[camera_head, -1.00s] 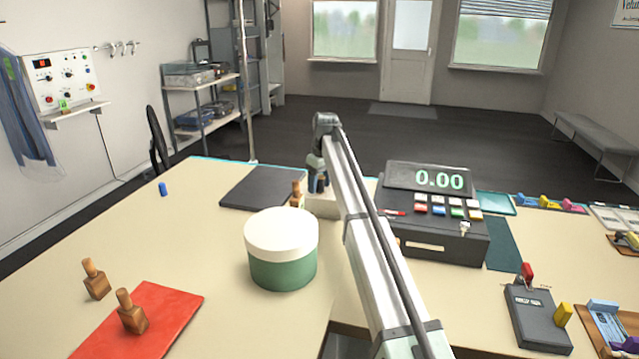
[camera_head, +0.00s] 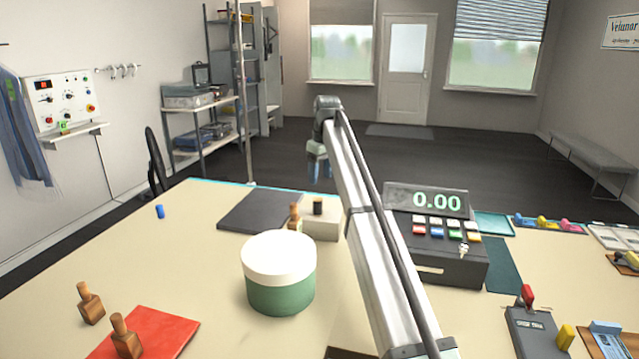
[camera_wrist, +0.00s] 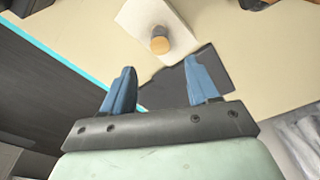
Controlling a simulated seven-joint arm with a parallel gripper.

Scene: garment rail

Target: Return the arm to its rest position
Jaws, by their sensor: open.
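My arm reaches out over the table (camera_head: 205,262), and my gripper (camera_head: 319,172) hangs from its far end, above the table's back edge. In the wrist view the two blue fingers of my gripper (camera_wrist: 158,68) stand apart with nothing between them. Below it is a white block (camera_head: 322,228) with a short dark stub (camera_head: 318,206) on top. The wrist view shows the white block (camera_wrist: 135,20) and a round tan-topped stub (camera_wrist: 159,41) beyond the fingertips, apart from them.
A dark mat (camera_head: 250,212), a wooden stamp (camera_head: 294,215) and a green tub with white lid (camera_head: 280,280) are left of my arm. A register reading 0.00 (camera_head: 440,240) stands close on its right. Two stamps and a red mat (camera_head: 165,330) lie front left.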

